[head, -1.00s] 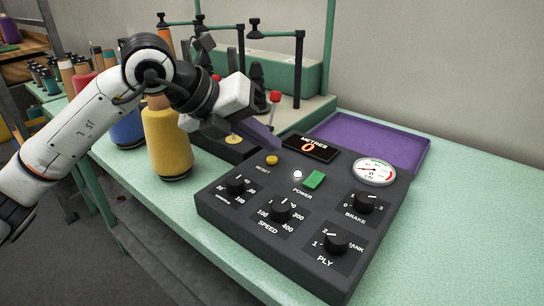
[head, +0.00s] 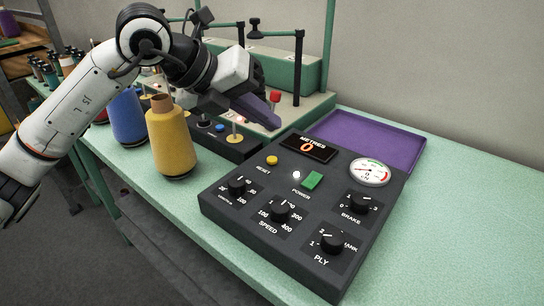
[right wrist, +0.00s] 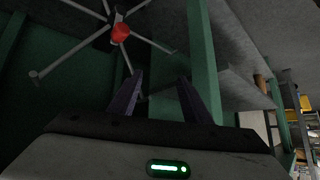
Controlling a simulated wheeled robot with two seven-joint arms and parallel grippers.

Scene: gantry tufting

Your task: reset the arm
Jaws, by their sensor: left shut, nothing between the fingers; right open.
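My left arm comes in from the left in the head view. Its gripper (head: 270,118) is shut and empty, with its purple fingers pointing right and down. In the picture it sits above the far left corner of the dark control panel (head: 232,212) and to the right of the yellow thread cone (head: 173,143). My right gripper (right wrist: 163,88) shows only in the right wrist view. Its two dark purple fingers are apart with nothing held between them.
A blue cone (head: 127,118) stands beside the yellow one. A green machine with guide posts (head: 298,65) is behind my left gripper. A purple tray (head: 398,152) lies behind the panel. The right wrist view shows green legs (right wrist: 202,60) and a red-hubbed spoked stand (right wrist: 120,33).

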